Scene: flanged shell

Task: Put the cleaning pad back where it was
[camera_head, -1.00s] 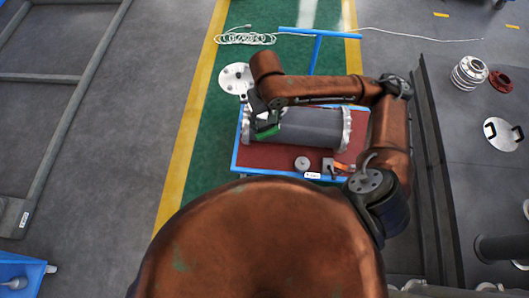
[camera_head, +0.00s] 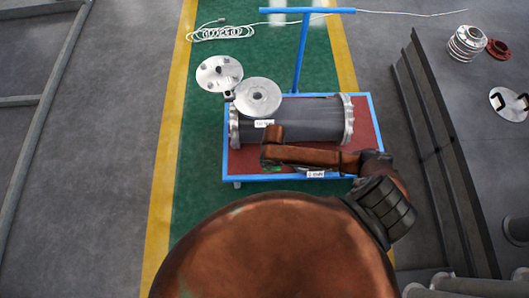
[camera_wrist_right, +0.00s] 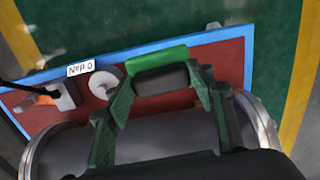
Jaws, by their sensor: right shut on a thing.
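The cleaning pad, green with a black body, is held in my right gripper (camera_wrist_right: 166,84). Its green part (camera_wrist_right: 157,58) shows clearly in the right wrist view, with one finger on each side of the black body. In the head view, a little of its green (camera_head: 269,173) shows below the end of my right arm, over the front left of the cart's red top. I cannot tell whether the pad touches the red top (camera_head: 238,160). The grey flanged shell (camera_head: 310,117) lies on the cart just behind the gripper. My left gripper is not in view.
The cart has a blue rim (camera_wrist_right: 190,40). A white round piece (camera_wrist_right: 104,84) and an orange-tipped tool in a grey block (camera_wrist_right: 52,98) stand near that rim. A metal disc (camera_head: 258,97) shows by the shell's left end, and a holed disc (camera_head: 219,73) is beyond it.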

